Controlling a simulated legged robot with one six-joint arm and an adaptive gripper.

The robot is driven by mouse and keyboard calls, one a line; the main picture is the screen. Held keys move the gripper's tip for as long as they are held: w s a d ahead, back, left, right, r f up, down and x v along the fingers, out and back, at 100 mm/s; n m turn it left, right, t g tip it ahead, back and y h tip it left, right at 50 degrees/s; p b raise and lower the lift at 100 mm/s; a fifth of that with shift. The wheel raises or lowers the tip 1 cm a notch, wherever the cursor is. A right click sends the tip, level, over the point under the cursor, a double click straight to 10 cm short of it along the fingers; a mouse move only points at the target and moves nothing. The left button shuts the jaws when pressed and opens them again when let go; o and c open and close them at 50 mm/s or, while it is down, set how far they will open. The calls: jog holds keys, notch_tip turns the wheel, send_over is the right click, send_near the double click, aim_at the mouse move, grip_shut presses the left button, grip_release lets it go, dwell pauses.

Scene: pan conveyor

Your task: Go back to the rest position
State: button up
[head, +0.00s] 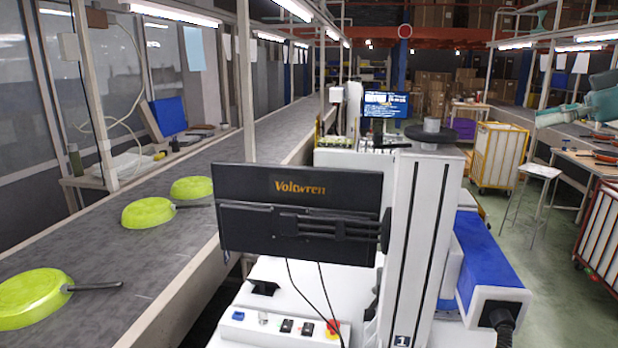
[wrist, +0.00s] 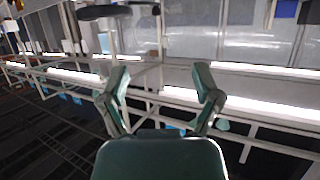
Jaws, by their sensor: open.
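My gripper (wrist: 161,78) is open in the wrist view, its two teal fingers spread apart with nothing between them. In the head view, a teal arm end of the same colour reaches in from the right edge; its fingertips are hard to make out. Three lime-green pans lie bottom up on the grey conveyor belt (head: 90,240) at the left: a near pan (head: 35,297), a middle pan (head: 147,212) and a far pan (head: 190,187). Dark handles show. The gripper is well apart from them.
A white machine with a black monitor (head: 300,190) and white column (head: 425,220) fills the middle foreground. A blue motor housing (head: 485,260) juts out right. A stool (head: 540,172), yellow cart (head: 497,158) and red-framed cart (head: 600,230) stand right. Green floor between is clear.

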jog(key=s+a+f+m+g+h, duration=0.1)
jog(key=s+a+f+m+h, duration=0.2)
jog(key=a+f, duration=0.4)
jog(key=s+a+f+m+g+h, duration=0.1)
jog(key=a+f+m+h, duration=0.1)
jog(key=a+f+m, duration=0.5)
jog(key=s+a+f+h, duration=0.2)
jog(key=s+f+h, duration=0.1)
jog(key=s+f, duration=0.5)
jog(key=s+a+f+h, duration=0.2)
jog(key=s+f, duration=0.6)
jog(key=f, duration=0.5)
jog(key=shift+s+a+f+m+g+h, duration=0.15)
jog(key=shift+a+f+m+g+h, duration=0.2)
jog(key=shift+a, duration=0.25)
jog(key=shift+r, duration=0.1)
